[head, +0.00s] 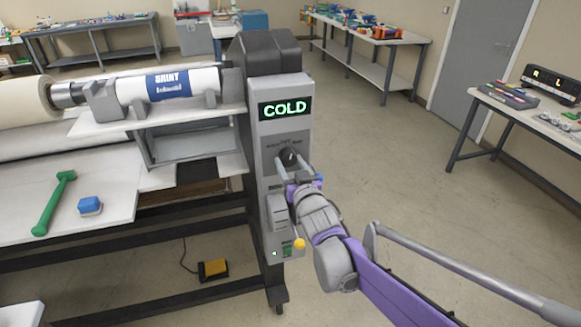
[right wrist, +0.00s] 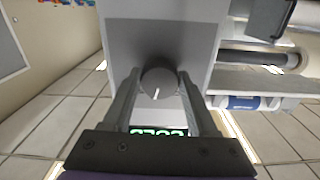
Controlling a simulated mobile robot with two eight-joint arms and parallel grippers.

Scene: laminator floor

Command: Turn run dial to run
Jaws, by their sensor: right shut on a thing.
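The run dial (head: 289,156) is a dark round knob on the grey control panel (head: 284,95) of the laminator, below a display (head: 285,109) reading COLD in green. Small labels surround the dial, too small to read surely. In the right wrist view the dial (right wrist: 159,80) sits between the fingers, its white mark pointing down the picture toward the display (right wrist: 158,132). My right gripper (head: 290,162) is shut on the dial, one finger on each side; it also shows in the right wrist view (right wrist: 160,92). My left gripper is not in view.
A yellow-knobbed lever (head: 300,244) and a green switch (head: 287,251) sit low on the panel, near my right arm. A green-handled tool (head: 53,204) and a blue block (head: 90,206) lie on the laminator's table. A yellow pedal (head: 213,269) is on the floor.

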